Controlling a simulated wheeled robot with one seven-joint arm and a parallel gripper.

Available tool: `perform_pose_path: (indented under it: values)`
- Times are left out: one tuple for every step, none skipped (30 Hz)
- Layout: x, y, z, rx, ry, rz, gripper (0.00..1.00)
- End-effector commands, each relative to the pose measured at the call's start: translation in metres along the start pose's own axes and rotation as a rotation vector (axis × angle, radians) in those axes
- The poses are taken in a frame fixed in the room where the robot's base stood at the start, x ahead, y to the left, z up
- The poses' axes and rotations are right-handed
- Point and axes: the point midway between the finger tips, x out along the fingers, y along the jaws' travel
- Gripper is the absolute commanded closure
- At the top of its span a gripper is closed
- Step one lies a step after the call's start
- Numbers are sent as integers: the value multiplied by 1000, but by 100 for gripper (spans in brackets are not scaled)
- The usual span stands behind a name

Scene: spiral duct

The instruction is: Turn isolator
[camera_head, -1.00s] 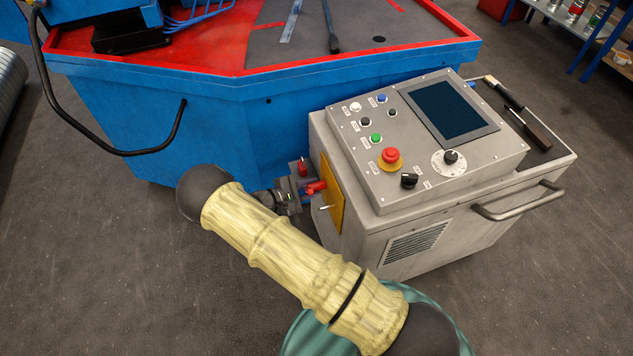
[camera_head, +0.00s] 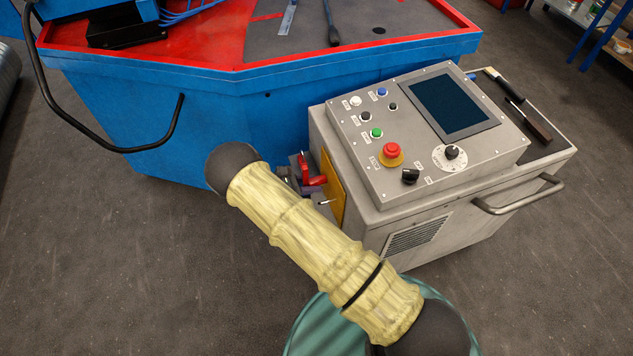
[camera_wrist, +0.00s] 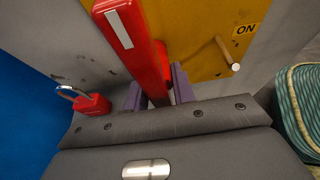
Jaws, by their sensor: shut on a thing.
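The isolator's red handle (camera_wrist: 133,45) has a pale strip and stands out from a yellow plate (camera_wrist: 190,20) on the cabinet's side. In the wrist view my gripper (camera_wrist: 158,92) has its purple fingers on both sides of the red handle, shut on it. An "ON" label (camera_wrist: 243,30) and a pin (camera_wrist: 228,55) sit on the plate to the right of the handle. In the head view the red handle (camera_head: 313,181) shows beside the yellow plate (camera_head: 331,190); my forearm hides most of my gripper.
A red padlock (camera_wrist: 92,104) hangs left of the handle. The grey control cabinet (camera_head: 470,225) has buttons, a screen and a side rail (camera_head: 520,202). A blue machine base (camera_head: 230,120) stands close behind.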

Motion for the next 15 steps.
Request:
perform_pose_path:
  values:
    - [-1,0,-1,-7,0,1,100]
    - [-2,0,-1,-10,-1,1,100]
    - [-2,0,-1,-13,-1,0,100]
    - [-2,0,-1,-14,-1,0,100]
    - [-2,0,-1,-15,-1,0,100]
    - [-2,0,-1,-15,-1,0,100]
    - [-2,0,-1,-15,-1,0,100]
    - [-2,0,-1,-15,-1,0,100]
    - [-2,0,-1,-14,-1,0,100]
    - [-2,0,-1,-14,-1,0,100]
    - [-2,0,-1,-14,-1,0,100]
    - [-2,0,-1,-14,-1,0,100]
    - [-2,0,-1,-14,-1,0,73]
    - [-2,0,-1,-14,-1,0,67]
    - [-2,0,-1,-14,-1,0,62]
